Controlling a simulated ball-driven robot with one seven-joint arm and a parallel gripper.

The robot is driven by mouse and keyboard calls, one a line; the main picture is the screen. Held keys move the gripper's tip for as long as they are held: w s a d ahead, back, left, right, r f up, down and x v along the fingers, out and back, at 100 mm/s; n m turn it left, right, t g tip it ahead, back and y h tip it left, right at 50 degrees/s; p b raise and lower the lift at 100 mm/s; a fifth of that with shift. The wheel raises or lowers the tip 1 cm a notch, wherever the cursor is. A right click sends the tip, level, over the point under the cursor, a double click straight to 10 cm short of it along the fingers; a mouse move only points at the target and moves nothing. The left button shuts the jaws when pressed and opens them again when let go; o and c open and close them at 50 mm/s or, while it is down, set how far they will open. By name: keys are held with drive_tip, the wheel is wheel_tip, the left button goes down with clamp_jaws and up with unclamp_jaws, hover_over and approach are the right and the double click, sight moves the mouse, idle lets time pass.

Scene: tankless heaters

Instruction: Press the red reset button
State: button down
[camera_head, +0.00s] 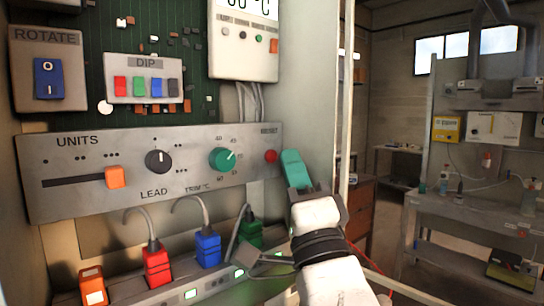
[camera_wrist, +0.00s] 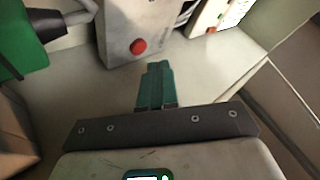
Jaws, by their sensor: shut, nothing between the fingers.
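The red reset button (camera_head: 270,156) sits at the right end of the grey control panel (camera_head: 100,200), under the word RESET. It also shows in the wrist view (camera_wrist: 138,46) on the panel's end, up and to the left of my fingertips. My gripper (camera_head: 291,158) has green fingers that are shut with nothing between them. In the head view the fingertips are just right of the button. In the wrist view the fingers (camera_wrist: 155,75) point toward the panel, with a visible gap between them and the button. The button is not covered in either view.
The panel also bears an orange slider (camera_head: 116,177), a black LEAD knob (camera_head: 158,161) and a green TRIM knob (camera_head: 222,159). Red (camera_head: 157,268), blue (camera_head: 207,249) and green (camera_head: 250,233) plugs with cables stand below. A white display unit (camera_head: 243,60) hangs above. The cabinet's side wall is close on the right.

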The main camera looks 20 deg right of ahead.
drive_tip(key=shift+s+d, duration=0.2)
drive_tip(key=shift+s, duration=0.5)
drive_tip(key=shift+s+d, duration=0.25)
drive_tip(key=shift+s, duration=0.4)
drive_tip(key=shift+s+d, duration=0.2)
drive_tip(key=shift+s, duration=0.5)
drive_tip(key=shift+s, duration=0.1)
